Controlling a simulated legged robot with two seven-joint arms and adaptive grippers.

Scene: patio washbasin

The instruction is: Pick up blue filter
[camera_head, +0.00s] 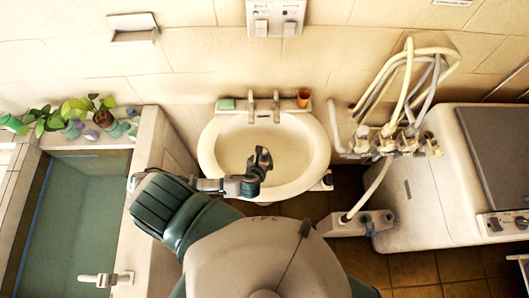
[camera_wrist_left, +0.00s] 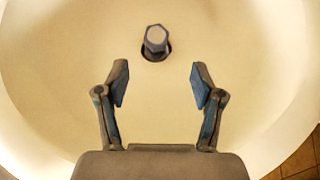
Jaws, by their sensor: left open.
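The blue filter (camera_wrist_left: 156,40) is a small grey-blue piece with a hexagonal top. It stands in the dark drain hole of the white washbasin (camera_wrist_left: 50,70), just beyond my left fingertips in the left wrist view. My left gripper (camera_wrist_left: 160,82) is open, with nothing between its two blue-padded fingers. In the head view my left gripper (camera_head: 263,165) is over the washbasin (camera_head: 318,150), and I cannot make out the filter there. My right gripper is not in view.
A faucet (camera_head: 275,105) stands on the washbasin's back edge, with a green soap (camera_head: 226,104) and an orange cup (camera_head: 303,98) beside it. A washing machine (camera_head: 420,190) and hoses (camera_head: 400,85) are on the right. A water-filled tub (camera_head: 85,215) and plants (camera_head: 100,108) are left.

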